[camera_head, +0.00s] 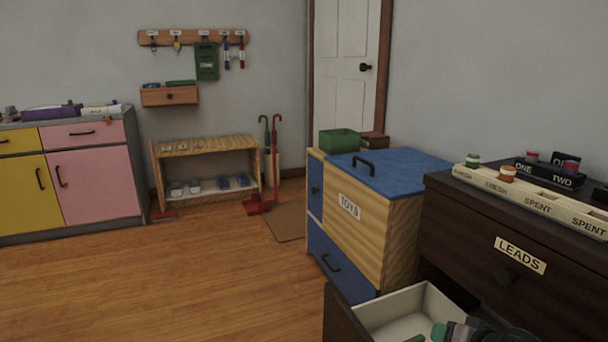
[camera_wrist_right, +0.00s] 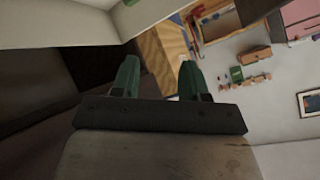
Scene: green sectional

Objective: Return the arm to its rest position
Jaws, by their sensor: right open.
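My right gripper (camera_head: 427,336) shows at the bottom edge of the head view, with green fingertips and a dark wrist. It is over or beside the open drawer (camera_head: 392,307), which has a pale interior; I cannot tell whether it is inside. In the right wrist view the two green fingers of the gripper (camera_wrist_right: 158,64) stand apart with nothing between them. A pale panel runs across the top left of that view, close to the fingers. My left gripper is in neither view.
The dark dresser (camera_head: 470,243) labelled LEADS stands at right, with a label tray (camera_head: 540,201) and small containers on top. A wooden toy chest (camera_head: 365,228) with a blue lid is beside it. Wooden floor (camera_head: 190,285) is clear at left. A low shelf (camera_head: 208,147) stands behind.

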